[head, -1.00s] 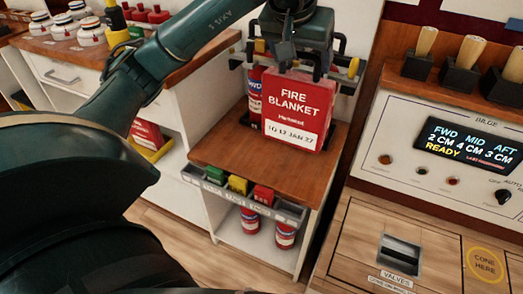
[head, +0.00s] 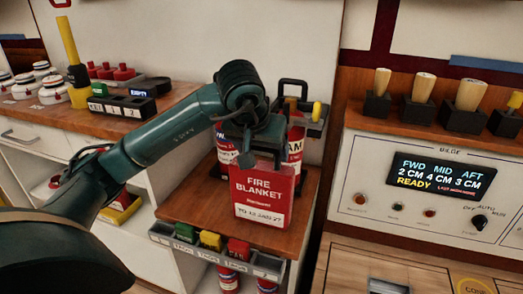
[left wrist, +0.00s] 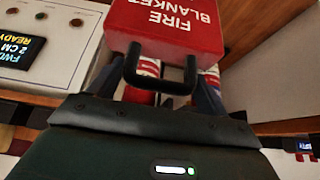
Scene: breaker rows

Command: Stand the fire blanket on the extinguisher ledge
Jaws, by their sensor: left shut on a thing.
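The fire blanket (head: 263,200) is a red box with white lettering and a pale label. It is upright over the wooden extinguisher ledge (head: 185,205); I cannot tell whether its base touches the wood. My left gripper (head: 262,155) is above it, shut on its black handle. In the left wrist view the box (left wrist: 165,25) shows with its lettering upside down, its handle (left wrist: 160,80) between the fingers (left wrist: 160,92). My right gripper is not in view.
Red extinguishers (head: 296,142) stand behind the blanket by a black rack. A grey strip (head: 165,238) with green, yellow and red blocks runs along the ledge front. The bilge panel (head: 425,185) is at the right. Bare ledge shows left of the blanket.

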